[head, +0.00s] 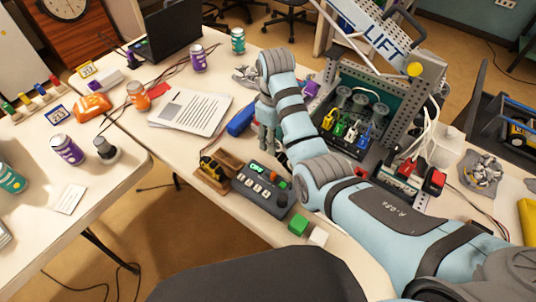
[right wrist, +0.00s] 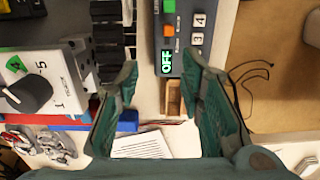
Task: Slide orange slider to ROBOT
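A grey control box (head: 262,188) sits near the front table edge, with several white keys, a dark knob and a green-lit display. Its orange slider (head: 281,184) is small, near the box's right end, beside my right arm. In the right wrist view the orange slider (right wrist: 169,30) lies between a green piece and the display (right wrist: 167,62), which reads OFF. My right gripper (head: 268,138) is just behind the box in the head view. My left gripper is not in view.
A wooden tray (head: 213,176) stands left of the box. A green block (head: 298,224) and a white block (head: 318,236) lie in front of it. A blue object (head: 241,120) lies behind. The LIFT rack (head: 400,75) stands right of my arm.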

